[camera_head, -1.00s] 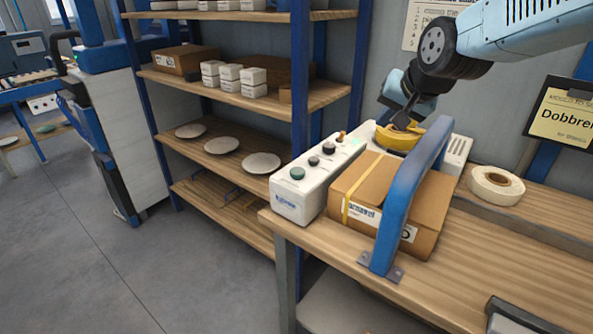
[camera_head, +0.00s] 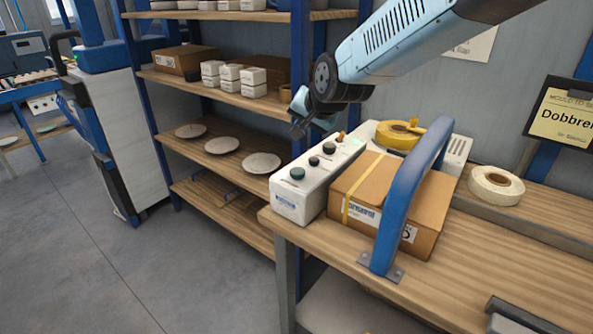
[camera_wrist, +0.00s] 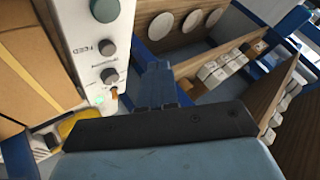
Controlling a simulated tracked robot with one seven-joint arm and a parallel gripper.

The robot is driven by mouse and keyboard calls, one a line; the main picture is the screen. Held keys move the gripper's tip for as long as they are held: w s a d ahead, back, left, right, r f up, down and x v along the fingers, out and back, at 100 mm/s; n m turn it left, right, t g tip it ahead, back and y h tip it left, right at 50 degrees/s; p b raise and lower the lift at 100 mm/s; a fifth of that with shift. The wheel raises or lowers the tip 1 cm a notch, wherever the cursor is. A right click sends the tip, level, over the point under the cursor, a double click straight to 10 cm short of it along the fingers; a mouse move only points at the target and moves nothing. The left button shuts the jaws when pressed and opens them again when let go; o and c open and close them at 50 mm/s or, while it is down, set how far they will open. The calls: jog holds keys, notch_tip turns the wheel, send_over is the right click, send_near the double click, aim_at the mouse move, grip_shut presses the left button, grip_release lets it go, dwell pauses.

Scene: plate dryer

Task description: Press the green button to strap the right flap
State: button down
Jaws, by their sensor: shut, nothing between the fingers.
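The strapping machine's white control panel (camera_head: 322,178) stands on the wooden bench. Its green button (camera_head: 297,173) is at the near end and also shows at the top of the wrist view (camera_wrist: 105,9). A cardboard box (camera_head: 405,212) sits beside the panel under a blue arch (camera_head: 401,205), with a yellow strap (camera_head: 347,201) around its left side. I cannot make out its right flap clearly. My gripper (camera_head: 297,131) is shut and empty, above and behind the green button, apart from it. Its fingers show in the wrist view (camera_wrist: 156,84).
Black knobs (camera_head: 314,161), an orange switch and a small green light lie farther along the panel. A yellow tape roll (camera_head: 397,136) is behind the box; a white roll (camera_head: 496,185) lies to the right. Shelves with plates (camera_head: 261,163) stand at left.

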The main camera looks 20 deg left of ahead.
send_over(300, 172)
jog(key=f, duration=0.6)
jog(key=shift+w+f, duration=0.1)
jog(key=shift+w, duration=0.1)
jog(key=shift+s+f, duration=0.1)
jog(key=shift+f, duration=1.15)
jog(key=shift+f, duration=0.1)
dwell(0.9)
jog(key=shift+f, duration=0.25)
jog(key=shift+f, duration=0.55)
dwell(0.9)
jog(key=shift+r, duration=1)
jog(key=shift+r, duration=0.1)
jog(key=shift+r, duration=2.4)
